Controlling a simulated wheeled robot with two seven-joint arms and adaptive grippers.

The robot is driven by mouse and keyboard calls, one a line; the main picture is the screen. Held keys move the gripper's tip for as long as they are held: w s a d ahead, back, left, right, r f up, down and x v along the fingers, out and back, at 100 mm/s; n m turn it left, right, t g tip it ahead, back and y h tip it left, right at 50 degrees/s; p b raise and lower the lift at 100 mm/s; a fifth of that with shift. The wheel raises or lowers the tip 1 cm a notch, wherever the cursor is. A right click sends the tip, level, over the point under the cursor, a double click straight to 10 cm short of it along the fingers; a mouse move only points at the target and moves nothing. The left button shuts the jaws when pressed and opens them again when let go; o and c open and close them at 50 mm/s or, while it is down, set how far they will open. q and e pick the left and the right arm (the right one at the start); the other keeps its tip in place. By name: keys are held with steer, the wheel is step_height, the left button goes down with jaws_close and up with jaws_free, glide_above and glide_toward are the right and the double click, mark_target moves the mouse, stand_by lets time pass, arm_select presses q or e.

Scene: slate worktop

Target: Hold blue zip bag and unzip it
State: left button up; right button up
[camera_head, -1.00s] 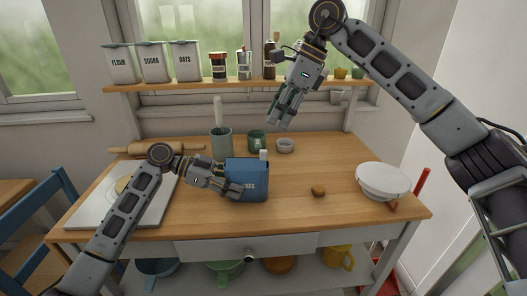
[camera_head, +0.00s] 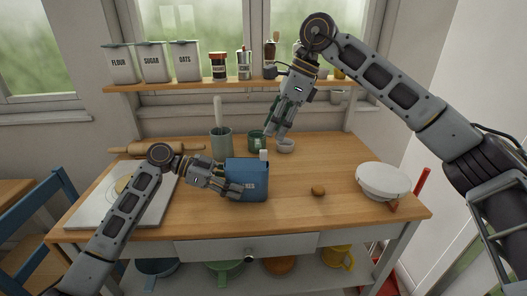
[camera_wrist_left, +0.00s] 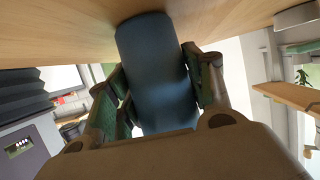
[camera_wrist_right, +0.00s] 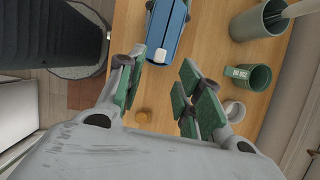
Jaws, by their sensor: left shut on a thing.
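The blue zip bag (camera_head: 248,180) stands upright on the wooden table. A white zip pull (camera_head: 264,155) sticks up at the right end of its top edge. My left gripper (camera_head: 234,190) is shut on the bag's left side; the left wrist view shows the blue bag (camera_wrist_left: 158,75) between its fingers. My right gripper (camera_head: 276,131) is in the air above and behind the bag. In the right wrist view its fingers (camera_wrist_right: 158,95) are spread apart and empty, with the bag (camera_wrist_right: 168,30) and its white pull (camera_wrist_right: 160,55) beyond them.
A utensil crock (camera_head: 221,145), a green mug (camera_head: 257,141) and a small grey bowl (camera_head: 286,146) stand behind the bag. A small brown item (camera_head: 318,190) and a white dish (camera_head: 383,181) are to the right. A pale board (camera_head: 105,200) lies left.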

mark_target(264, 151)
steer(key=shift+x, duration=4.35)
jaws_close()
